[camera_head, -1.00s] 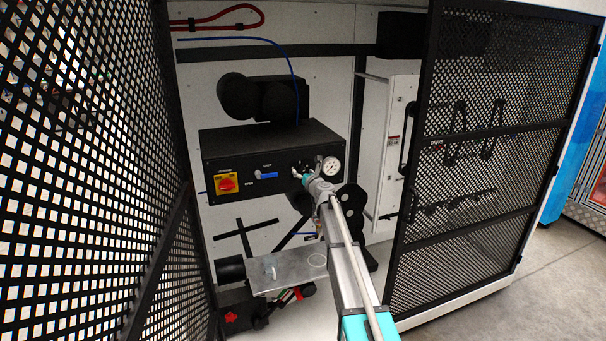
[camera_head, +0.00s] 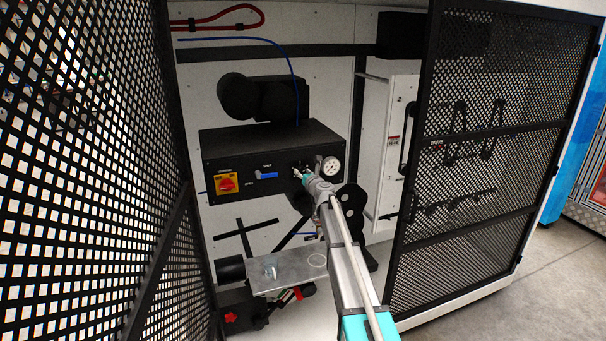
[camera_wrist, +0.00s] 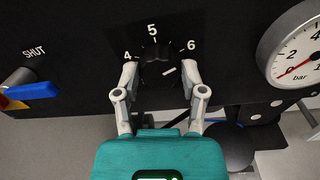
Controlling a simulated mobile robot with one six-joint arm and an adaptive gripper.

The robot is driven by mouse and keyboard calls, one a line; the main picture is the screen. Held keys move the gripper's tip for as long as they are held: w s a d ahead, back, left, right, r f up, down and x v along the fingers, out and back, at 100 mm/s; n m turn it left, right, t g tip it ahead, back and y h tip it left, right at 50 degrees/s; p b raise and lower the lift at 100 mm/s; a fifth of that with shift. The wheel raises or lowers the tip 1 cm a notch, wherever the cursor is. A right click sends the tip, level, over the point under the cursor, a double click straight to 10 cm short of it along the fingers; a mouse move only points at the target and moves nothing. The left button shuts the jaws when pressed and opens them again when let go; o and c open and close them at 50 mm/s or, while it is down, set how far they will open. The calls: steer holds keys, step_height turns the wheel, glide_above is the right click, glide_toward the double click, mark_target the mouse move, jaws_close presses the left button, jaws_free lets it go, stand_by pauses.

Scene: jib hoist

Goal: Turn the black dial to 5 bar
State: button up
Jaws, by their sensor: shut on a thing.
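The black dial (camera_wrist: 156,59) is on the dark panel in the wrist view, below a printed scale reading 4, 5 and 6. In the head view my gripper (camera_head: 298,172) is at the panel and mostly hides the dial. The round pressure gauge (camera_wrist: 302,54), marked in bar, is right of the dial; its red needle points lower left, near the low end.
A blue lever (camera_head: 266,174) and a red-and-yellow switch (camera_head: 227,183) sit left of the dial on the black box (camera_head: 262,139). Mesh panels (camera_head: 480,150) flank the opening on both sides. A metal plate (camera_head: 285,270) lies below.

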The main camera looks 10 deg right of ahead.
steer(key=shift+n, duration=0.3)
steer(key=n, duration=0.5)
steer(key=shift+p, duration=0.35)
steer(key=n, duration=0.6)
steer(key=shift+a+n+g+h, duration=0.1)
steer(key=shift+n+g+h, duration=0.2)
steer(key=shift+n+h, duration=0.1)
steer(key=o, duration=1.2)
steer(key=shift+c, duration=0.2)
